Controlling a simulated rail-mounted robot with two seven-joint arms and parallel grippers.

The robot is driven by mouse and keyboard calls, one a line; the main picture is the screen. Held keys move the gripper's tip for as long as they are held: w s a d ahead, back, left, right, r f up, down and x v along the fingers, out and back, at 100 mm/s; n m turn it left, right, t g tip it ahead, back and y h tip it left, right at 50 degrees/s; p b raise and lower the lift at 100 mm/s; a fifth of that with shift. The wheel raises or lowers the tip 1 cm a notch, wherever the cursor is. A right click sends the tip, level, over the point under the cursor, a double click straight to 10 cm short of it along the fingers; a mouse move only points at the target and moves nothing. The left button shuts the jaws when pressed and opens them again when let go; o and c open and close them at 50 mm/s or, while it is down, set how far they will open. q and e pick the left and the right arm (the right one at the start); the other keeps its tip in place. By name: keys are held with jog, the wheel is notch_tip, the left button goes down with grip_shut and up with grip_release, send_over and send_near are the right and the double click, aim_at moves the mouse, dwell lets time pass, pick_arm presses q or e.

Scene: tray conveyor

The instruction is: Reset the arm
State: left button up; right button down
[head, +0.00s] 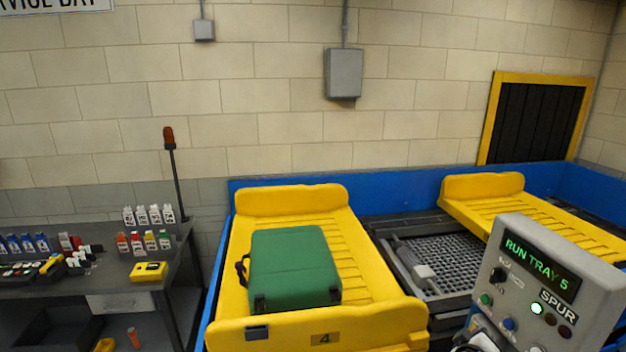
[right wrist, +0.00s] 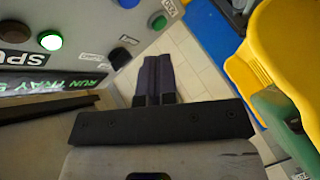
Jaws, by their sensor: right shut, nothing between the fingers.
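My right gripper (right wrist: 155,62) shows in the right wrist view with its two dark fingers together and nothing between them. It is beside the grey control box (right wrist: 70,30), apart from its buttons as far as I can tell. In the head view the control box (head: 560,285) stands at the lower right. Its screen (head: 541,267) reads RUN TRAY 5 in green. A lamp (head: 537,308) near the SPUR label is lit. A pale part of my arm shows at the bottom edge beside the box. My left gripper is out of view.
A green suitcase (head: 293,262) lies on the yellow tray marked 4 (head: 385,318). Another yellow tray (head: 482,187) is at the right, with a dark grated gap (head: 440,258) between them. A workbench (head: 105,272) with bottles and tools stands at the left.

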jog(key=s+a+r+y, duration=0.3)
jog(key=s+a+r, duration=0.1)
jog(key=a+r, duration=0.3)
jog(key=s+a+f+y, duration=0.3)
jog(key=s+a+y, duration=0.2)
jog(key=s+a, duration=0.45)
jog(key=s+a+f+m+g+y, duration=0.1)
jog(key=s+f+g, duration=0.2)
jog(key=s+f, duration=0.6)
jog(key=s+a+f+g+y, duration=0.15)
jog(key=s+f, duration=0.25)
jog(key=s, duration=0.8)
jog(key=s+f+m+g, duration=0.1)
jog(key=s+f+g, duration=0.2)
jog(key=s+f, duration=0.6)
jog(key=w+p+v, duration=0.2)
jog(key=p+v, duration=0.7)
jog(key=w+r+p+v, duration=0.1)
jog(key=p+v, duration=0.8)
jog(key=v, duration=0.1)
jog(key=shift+w+r, duration=0.3)
jog(key=shift+r, duration=0.1)
